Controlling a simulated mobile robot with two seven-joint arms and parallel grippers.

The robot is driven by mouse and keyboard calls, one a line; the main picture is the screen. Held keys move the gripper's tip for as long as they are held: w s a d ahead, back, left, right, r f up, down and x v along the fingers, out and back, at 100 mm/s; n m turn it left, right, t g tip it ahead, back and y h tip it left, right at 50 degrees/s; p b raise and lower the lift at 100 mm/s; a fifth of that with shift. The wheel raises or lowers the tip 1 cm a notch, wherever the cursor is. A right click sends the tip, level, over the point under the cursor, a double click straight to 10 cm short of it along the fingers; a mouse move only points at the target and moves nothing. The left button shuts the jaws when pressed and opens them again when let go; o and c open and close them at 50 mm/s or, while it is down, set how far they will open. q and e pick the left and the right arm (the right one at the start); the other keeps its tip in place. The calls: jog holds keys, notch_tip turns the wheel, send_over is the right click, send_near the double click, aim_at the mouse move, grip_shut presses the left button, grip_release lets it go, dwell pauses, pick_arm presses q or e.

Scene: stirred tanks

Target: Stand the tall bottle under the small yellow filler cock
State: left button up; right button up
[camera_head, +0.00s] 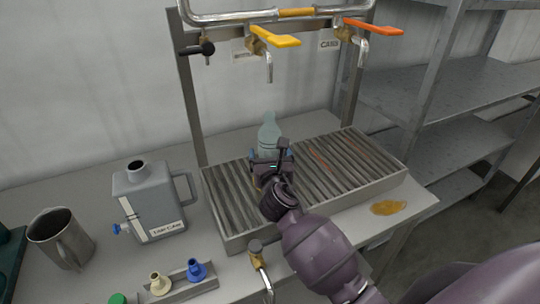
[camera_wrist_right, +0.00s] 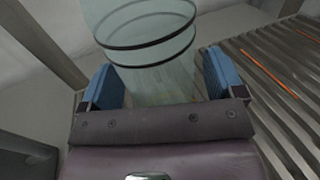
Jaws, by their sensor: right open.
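The tall bottle (camera_head: 269,136), clear and pale blue-green, stands upright on the slatted drip tray (camera_head: 222,208). In the head view it lines up below the spout of the yellow-handled filler cock (camera_head: 269,66); exact depth alignment is hard to tell. My right gripper (camera_head: 271,160) is low at the bottle, hiding its base in the head view. In the right wrist view the bottle (camera_wrist_right: 150,45), with dark rings, is between the blue fingers of the open gripper (camera_wrist_right: 160,85), with small gaps beside it. My left gripper is not in view.
An orange-handled cock (camera_head: 362,42) is to the right and a black-handled one (camera_head: 204,50) to the left. A grey can (camera_head: 150,200), a metal jug (camera_head: 62,240) and a cap rack (camera_head: 190,287) stand left.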

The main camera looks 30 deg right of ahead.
jog(key=v, duration=1.2)
jog(key=shift+r, duration=0.15)
jog(key=shift+s, duration=0.1)
